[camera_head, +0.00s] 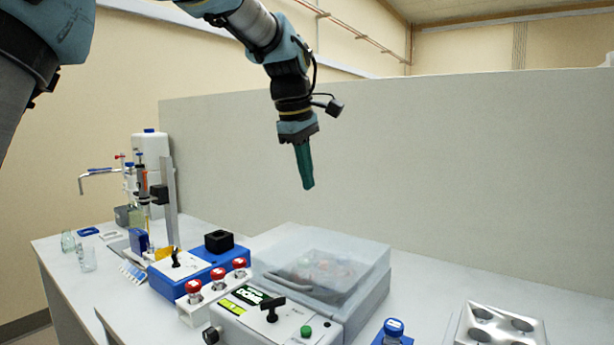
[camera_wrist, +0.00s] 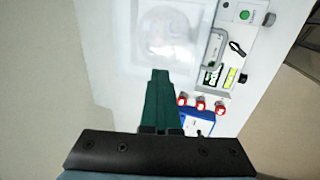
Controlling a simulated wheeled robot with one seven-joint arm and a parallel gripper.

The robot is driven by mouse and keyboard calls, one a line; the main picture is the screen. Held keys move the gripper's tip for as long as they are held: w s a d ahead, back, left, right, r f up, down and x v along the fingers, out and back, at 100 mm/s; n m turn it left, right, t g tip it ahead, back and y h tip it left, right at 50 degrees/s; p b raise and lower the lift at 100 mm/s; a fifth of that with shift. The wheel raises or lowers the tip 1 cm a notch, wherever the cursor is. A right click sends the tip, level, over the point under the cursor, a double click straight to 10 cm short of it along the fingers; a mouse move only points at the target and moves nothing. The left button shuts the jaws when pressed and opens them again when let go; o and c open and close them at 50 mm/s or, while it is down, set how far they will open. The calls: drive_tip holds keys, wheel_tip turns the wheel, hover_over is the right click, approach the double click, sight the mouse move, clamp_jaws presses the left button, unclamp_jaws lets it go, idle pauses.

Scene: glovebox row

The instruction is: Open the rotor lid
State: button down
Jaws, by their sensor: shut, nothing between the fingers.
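A centrifuge-like machine with a clear box lid (camera_head: 325,262) stands on the bench in the middle of the head view. The lid looks down, and the rotor inside shows only blurred through it. In the wrist view the lid (camera_wrist: 135,40) lies past my fingertips, with a round shape under it. The grey control panel (camera_head: 275,315) at its front has a green display, a black knob and a green button. My gripper (camera_head: 308,187) is shut and empty, pointing down above and behind the lid, well clear of it. It also shows in the wrist view (camera_wrist: 160,73).
A rack with red-capped vials (camera_head: 217,285) and a blue device (camera_head: 200,268) stand left of the machine. A blue-capped bottle (camera_head: 392,330) and a metal block with round wells (camera_head: 497,325) are to the right. A grey partition (camera_head: 440,160) rises behind the bench.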

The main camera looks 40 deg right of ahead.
drive_tip(key=c, duration=0.9)
unclamp_jaws()
drive_tip(key=v, duration=1)
drive_tip(key=shift+a+r+b, duration=0.15)
drive_tip(key=shift+r+b, duration=0.25)
